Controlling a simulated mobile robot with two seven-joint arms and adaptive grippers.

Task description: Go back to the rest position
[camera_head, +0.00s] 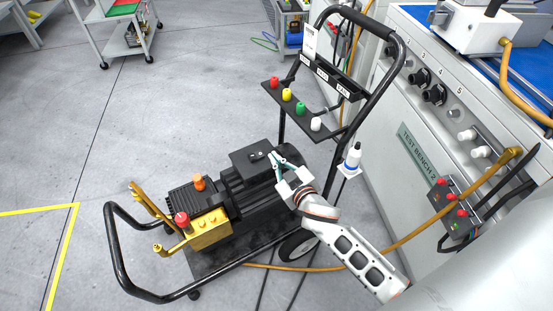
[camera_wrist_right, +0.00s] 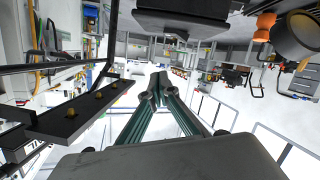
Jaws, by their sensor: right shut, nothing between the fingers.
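My right gripper (camera_head: 280,166) is shut and empty. In the head view it is at the right side of the black motor housing of the pressure washer (camera_head: 253,155), with its arm coming in from the lower right. I cannot tell whether the fingertips touch the housing. In the right wrist view the green fingers (camera_wrist_right: 156,90) meet at their tips with nothing between them. My left gripper does not show in the head view.
The washer cart's black handle frame (camera_head: 401,50) rises close to my right arm, with a shelf of coloured nozzles (camera_head: 300,108). The test bench (camera_head: 410,130) stands at right. A yellow hose (camera_head: 395,245) crosses below my arm. Open floor (camera_head: 70,130) lies at left.

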